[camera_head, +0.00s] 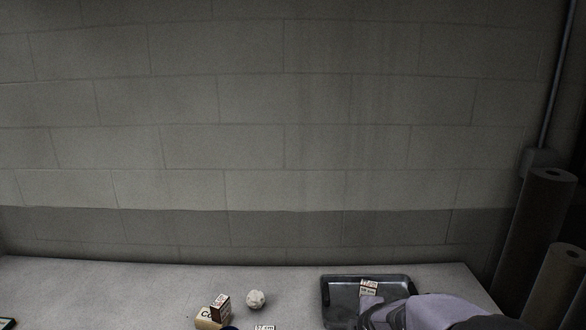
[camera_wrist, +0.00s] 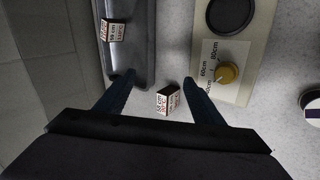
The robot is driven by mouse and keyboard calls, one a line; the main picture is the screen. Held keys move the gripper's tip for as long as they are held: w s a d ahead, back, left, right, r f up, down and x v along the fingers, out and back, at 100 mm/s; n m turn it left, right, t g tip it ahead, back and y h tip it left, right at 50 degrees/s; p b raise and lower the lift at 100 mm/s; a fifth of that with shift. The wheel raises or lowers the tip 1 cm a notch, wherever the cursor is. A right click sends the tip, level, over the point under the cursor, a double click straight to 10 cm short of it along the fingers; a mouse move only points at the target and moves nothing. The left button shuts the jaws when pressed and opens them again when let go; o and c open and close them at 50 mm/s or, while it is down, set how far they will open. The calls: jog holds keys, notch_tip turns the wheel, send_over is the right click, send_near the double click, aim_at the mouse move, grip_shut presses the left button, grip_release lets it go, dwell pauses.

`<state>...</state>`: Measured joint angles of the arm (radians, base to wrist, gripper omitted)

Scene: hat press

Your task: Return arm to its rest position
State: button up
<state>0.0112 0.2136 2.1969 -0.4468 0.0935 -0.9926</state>
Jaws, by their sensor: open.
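In the wrist view my gripper (camera_wrist: 158,76) is open, its two dark fingers spread wide. A small white box with dark and red print (camera_wrist: 168,99) sits on the pale table in the gap between the fingers, with space on either side. Another small printed box (camera_wrist: 114,31) lies in a dark metal tray (camera_wrist: 146,50) by the left finger. In the head view a grey-purple part of my arm covers the tray's front right; the fingers cannot be made out there.
In the wrist view a beige device (camera_wrist: 245,50) with a brass knob (camera_wrist: 228,73) stands right of the gripper. In the head view a white ball (camera_head: 256,299), a small box (camera_head: 220,305) and a cream block (camera_head: 208,318) sit left of the tray (camera_head: 326,290). A block wall is behind.

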jog(key=s+f+m+g, duration=0.1)
jog(key=s+m+g, duration=0.1)
jog(key=s+m, duration=0.3)
jog(key=s+a+f+m+g, duration=0.1)
jog(key=s+m+g, duration=0.2)
jog(key=s, duration=0.9)
jog(key=s+f+m+g, duration=0.1)
jog(key=s+m+g, duration=0.1)
jog(key=s+m, duration=0.6)
jog(key=shift+s+a+f+y, duration=0.15)
jog(key=shift+s+a+y, duration=0.15)
jog(key=shift+s, duration=0.1)
